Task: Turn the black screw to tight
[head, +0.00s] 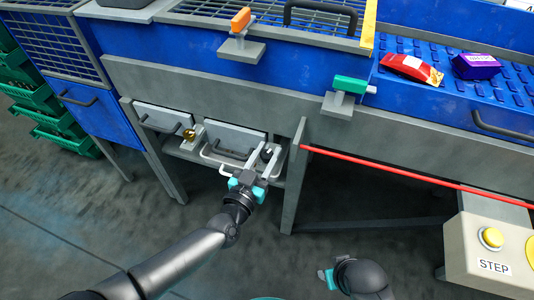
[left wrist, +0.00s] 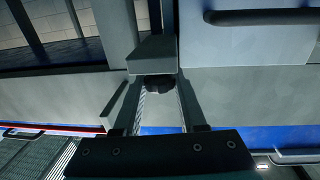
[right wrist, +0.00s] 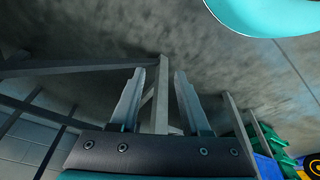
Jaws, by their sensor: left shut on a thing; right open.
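The black screw (head: 267,153) sits on a grey bracket at the right end of the drawer front under the machine. My left gripper (head: 264,149) reaches up to it with a finger on either side. In the left wrist view the dark screw head (left wrist: 159,83) lies between the fingers of my left gripper (left wrist: 158,88), below a grey block. The screw's thread and how tight it is are hidden. My right gripper (right wrist: 160,82) is open and empty, pointing toward bare floor. In the head view only part of it shows at the bottom.
A brass screw (head: 189,134) is on the left bracket, by two drawers with dark handles. An orange knob (head: 241,19) and a green knob (head: 350,85) sit above. A red rod (head: 390,173) and a STEP button box (head: 490,245) are on the right. Green crates (head: 65,140) stand left.

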